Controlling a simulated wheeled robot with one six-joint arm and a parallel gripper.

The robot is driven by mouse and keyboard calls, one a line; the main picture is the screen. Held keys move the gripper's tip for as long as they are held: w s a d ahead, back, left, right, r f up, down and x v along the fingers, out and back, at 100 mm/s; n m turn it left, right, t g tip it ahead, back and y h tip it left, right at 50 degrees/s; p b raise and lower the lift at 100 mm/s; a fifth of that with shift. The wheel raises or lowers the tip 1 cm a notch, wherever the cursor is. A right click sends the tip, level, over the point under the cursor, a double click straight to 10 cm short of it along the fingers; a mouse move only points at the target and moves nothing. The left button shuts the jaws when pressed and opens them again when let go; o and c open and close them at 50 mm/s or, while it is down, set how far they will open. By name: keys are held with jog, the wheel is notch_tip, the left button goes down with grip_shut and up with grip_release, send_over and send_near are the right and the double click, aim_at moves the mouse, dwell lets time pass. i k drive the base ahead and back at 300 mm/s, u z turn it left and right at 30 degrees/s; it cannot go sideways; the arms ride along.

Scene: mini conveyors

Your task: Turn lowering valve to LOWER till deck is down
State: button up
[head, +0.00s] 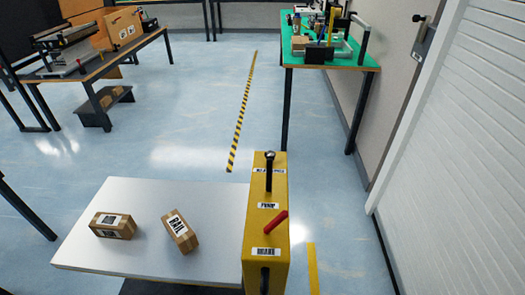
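A yellow control box (257,222) stands at the right edge of a white deck (165,263). A black upright lever with a round knob (269,172) is at its top, by a small label too blurred to read. A red handle (273,223) sits lower, tilted up to the right, between a label that seems to read PUMP and a lower one that seems to read BRAKE. A black part (264,280) is at the bottom. Which one is the lowering valve I cannot tell for sure. The deck appears raised above the floor. My gripper is not in view.
Two cardboard boxes (113,225) (180,232) lie on the deck. A green-topped workbench (325,62) with tools stands at the back right. A wooden-topped table (105,65) stands at the back left. Blue floor (195,110) is open between them. A shutter (480,150) borders the right.

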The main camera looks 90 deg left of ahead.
aim_at(270, 154)
jog(key=u, duration=0.9)
jog(key=i, duration=1)
jog(key=u, duration=0.9)
